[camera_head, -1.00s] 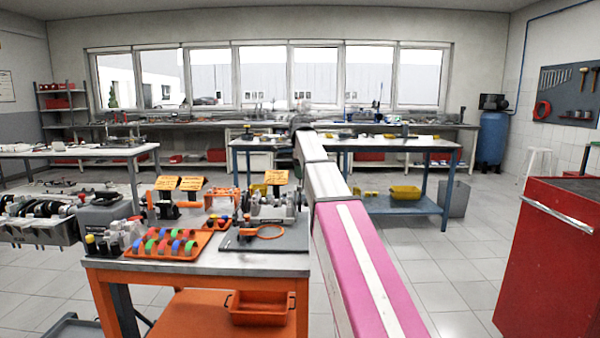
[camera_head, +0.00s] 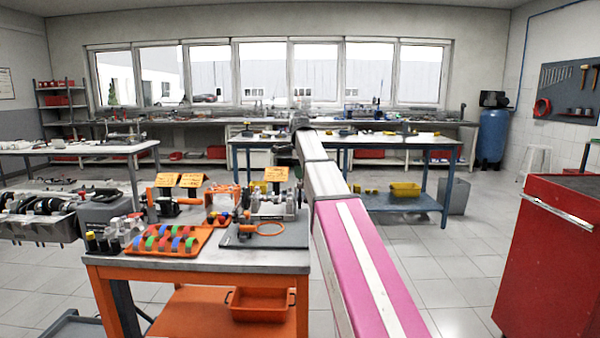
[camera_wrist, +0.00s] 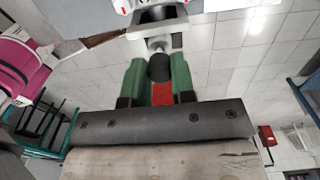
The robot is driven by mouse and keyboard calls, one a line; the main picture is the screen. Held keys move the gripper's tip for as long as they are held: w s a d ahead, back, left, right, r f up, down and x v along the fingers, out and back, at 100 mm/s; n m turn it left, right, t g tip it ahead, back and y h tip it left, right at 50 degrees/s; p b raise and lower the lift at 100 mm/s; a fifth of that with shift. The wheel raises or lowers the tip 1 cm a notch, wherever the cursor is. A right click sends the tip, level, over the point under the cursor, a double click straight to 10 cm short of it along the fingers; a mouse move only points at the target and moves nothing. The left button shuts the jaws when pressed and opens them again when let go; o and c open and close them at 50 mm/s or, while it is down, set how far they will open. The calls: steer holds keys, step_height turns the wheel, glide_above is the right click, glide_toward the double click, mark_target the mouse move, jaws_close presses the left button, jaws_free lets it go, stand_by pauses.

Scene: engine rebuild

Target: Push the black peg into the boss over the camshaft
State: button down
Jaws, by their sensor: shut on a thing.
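In the wrist view my gripper (camera_wrist: 159,82) has two green fingers, shut on the black peg (camera_wrist: 159,67). The peg's dark rounded end shows between the fingertips, with a red part behind it. Just beyond the peg is a pale grey round fitting (camera_wrist: 158,44), under a grey block with a dark hollow. It may be the boss; I cannot tell whether the peg touches it or has entered it. I cannot make out the camshaft. In the head view my arm stretches away and my gripper cannot be made out.
An orange bench (camera_head: 200,262) bears a metal engine part (camera_head: 278,203), an orange tray (camera_head: 140,247) of coloured pieces and a dark plate. A red cabinet (camera_head: 545,265) stands at right. A blue table (camera_head: 385,142) is behind. Open tiled floor lies between.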

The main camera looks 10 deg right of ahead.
steer(key=shift+f, duration=0.8)
stand_by(0.4)
steer(key=c, duration=1.2)
jaws_free()
steer(key=shift+r, duration=1.5)
steer(key=o, duration=0.6)
steer(key=shift+c, duration=0.2)
steer(key=shift+r, duration=0.1)
step_height(320, 180, up, 11)
steer(key=shift+f, duration=0.2)
